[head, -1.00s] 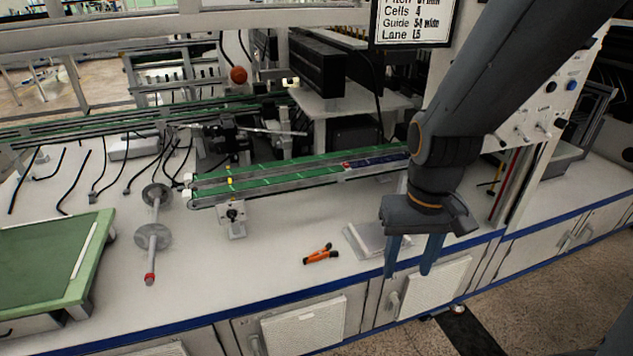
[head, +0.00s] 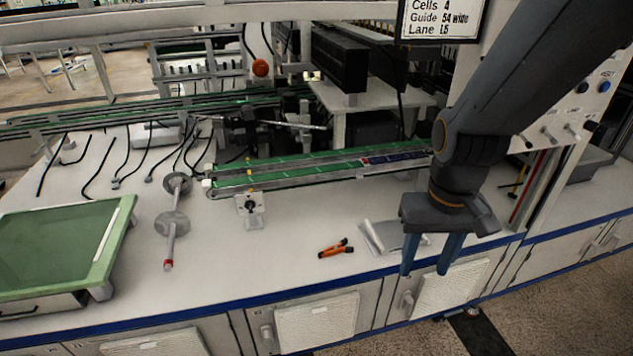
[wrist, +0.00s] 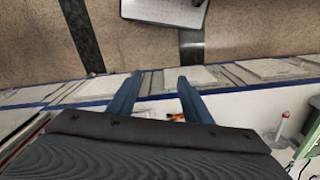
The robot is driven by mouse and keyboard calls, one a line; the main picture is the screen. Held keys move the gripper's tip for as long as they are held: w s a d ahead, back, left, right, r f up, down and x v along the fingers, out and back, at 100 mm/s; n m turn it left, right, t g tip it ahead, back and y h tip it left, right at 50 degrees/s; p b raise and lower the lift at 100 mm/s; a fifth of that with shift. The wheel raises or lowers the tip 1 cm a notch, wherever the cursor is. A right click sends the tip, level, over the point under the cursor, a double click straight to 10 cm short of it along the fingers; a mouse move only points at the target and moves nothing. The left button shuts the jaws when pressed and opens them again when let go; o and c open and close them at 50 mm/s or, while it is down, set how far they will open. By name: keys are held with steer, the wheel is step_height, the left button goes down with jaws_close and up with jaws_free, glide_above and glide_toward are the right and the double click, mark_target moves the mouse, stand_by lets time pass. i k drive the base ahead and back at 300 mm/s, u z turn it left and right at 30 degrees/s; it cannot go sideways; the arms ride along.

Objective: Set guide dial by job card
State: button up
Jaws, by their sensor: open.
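The job card (head: 440,18) hangs at the top, cut off by the frame edge. Its visible lines seem to read "Cells 4", "Guide 54 wide", "Lane L5". A small pale block with a dark round knob (head: 250,204), apparently the guide dial, sits under the near end of the green conveyor (head: 290,172). Its setting is too small to read. My gripper (head: 431,270) is open and empty, pointing down at the bench's front edge, well to the right of the knob. Its blue fingers also show apart in the wrist view (wrist: 154,90), with nothing between them.
Orange-handled pliers (head: 336,248) and a flat silvery stack (head: 380,236) lie on the bench between knob and gripper. A rod with grey discs and a red tip (head: 170,226) lies left of the knob. A green-topped panel (head: 60,250) stands far left.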

mark_target(251, 204)
steer(key=z, duration=1.8)
steer(key=k, duration=0.75)
steer(key=u, duration=1.75)
